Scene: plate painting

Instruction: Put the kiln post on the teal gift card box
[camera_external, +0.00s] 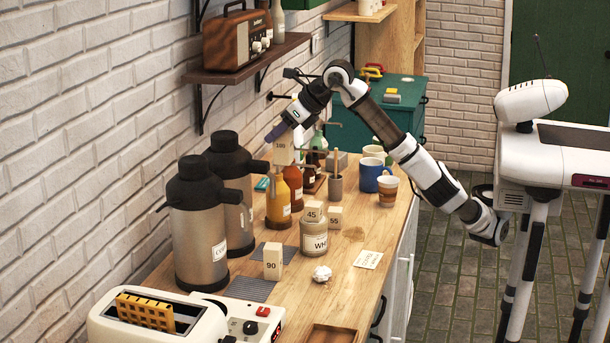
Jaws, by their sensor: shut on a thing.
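My gripper (279,133) is above the back part of the counter, near the wall, and points down. It is shut on a pale block marked 100 (284,154), which looks like a kiln post. The post is held upright in the air, in front of the bottles in the picture. A small teal item (262,185), which may be the teal gift card box, lies on the counter below and left of the post. It is partly hidden by the nearby bottles and flask.
Two steel flasks (200,245) stand left. Orange and brown bottles (278,205) stand below my gripper. Similar blocks are marked 90 (272,264), 45 (314,211) and 55 (335,218); the 45 is on a jar (314,241). Cups (388,190) stand right. A shelf (245,60) overhangs the back.

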